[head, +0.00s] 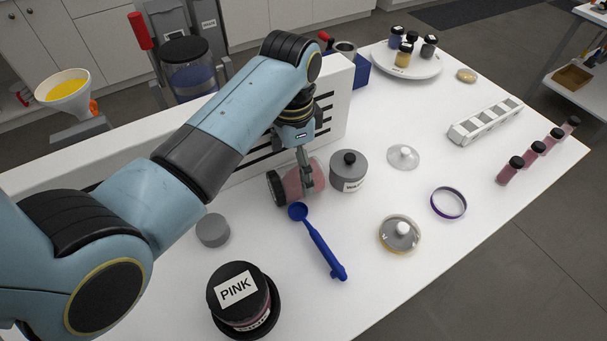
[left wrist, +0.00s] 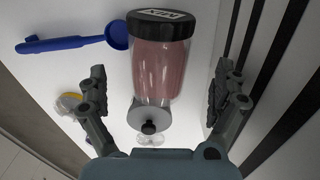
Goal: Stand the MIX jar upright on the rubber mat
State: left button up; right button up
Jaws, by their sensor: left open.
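The MIX jar (head: 303,178), clear with pink contents and a black lid, lies on its side on the white table. Its lid faces left in the head view. In the left wrist view the jar (left wrist: 163,65) lies between my open fingers, with a gap on both sides, and the MIX label shows on its lid. My left gripper (head: 304,168) is open above the jar, its fingers partly covering it. A black round base (head: 275,314) lies under the PINK jar (head: 237,287); I cannot tell whether this is the rubber mat. My right gripper is out of view.
A grey-lidded jar (head: 348,170) stands close right of the MIX jar. A blue scoop (head: 322,245) lies in front. A grey disc (head: 213,230) lies left. A white slotted panel (head: 335,90) rises behind. Loose lids and a purple ring (head: 448,203) lie to the right.

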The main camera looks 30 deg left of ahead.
aim_at(298, 169)
pick_arm(q)
jog(key=f, duration=0.3)
jog(key=shift+w+d+f+p, duration=0.15)
jog(key=shift+d+f+p, duration=0.1)
jog(key=shift+f+p, duration=0.15)
jog(key=shift+f, duration=0.45)
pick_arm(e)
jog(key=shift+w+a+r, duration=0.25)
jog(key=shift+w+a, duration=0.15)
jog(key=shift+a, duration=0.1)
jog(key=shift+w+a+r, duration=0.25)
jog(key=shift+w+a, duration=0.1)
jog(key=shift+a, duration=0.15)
pick_arm(q)
jog(key=shift+c, duration=1.2)
jog(key=c, duration=0.7)
jog(key=shift+r, duration=0.1)
jog(key=c, duration=0.6)
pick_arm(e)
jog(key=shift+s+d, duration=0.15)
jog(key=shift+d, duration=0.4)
